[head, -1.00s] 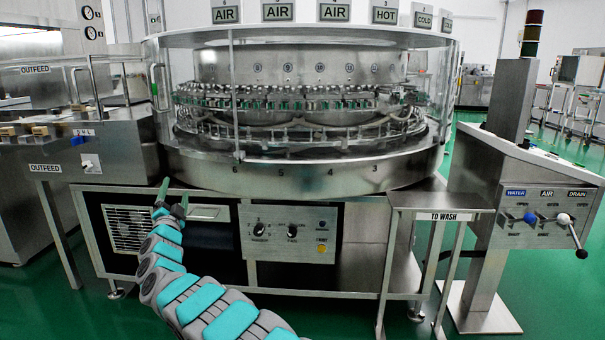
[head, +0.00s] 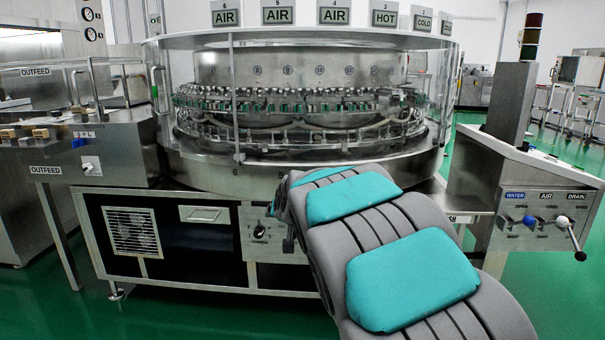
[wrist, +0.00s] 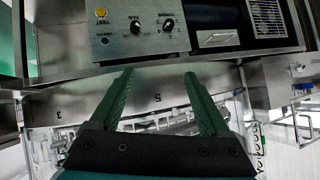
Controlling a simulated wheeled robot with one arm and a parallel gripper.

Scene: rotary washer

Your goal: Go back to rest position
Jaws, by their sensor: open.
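My gripper (wrist: 158,78) shows in the wrist view with its two green fingers apart and nothing between them. In that view the picture is turned over, and the fingers lie across the washer's steel rim (wrist: 80,108) and point toward the control panel (wrist: 138,30). In the head view my grey and teal arm rises from the lower right and covers the front of the rotary washer (head: 220,180). Only a dark sliver, perhaps a finger, shows beside the panel; the rest of my gripper is hidden behind my arm. I cannot tell whether the fingers touch the washer.
The outfeed station (head: 110,150) stands at the left. The post with water, air and drain valves (head: 540,215) stands at the right. The to-wash shelf (head: 478,222) is partly behind my arm. Green floor (head: 40,300) is open at the lower left.

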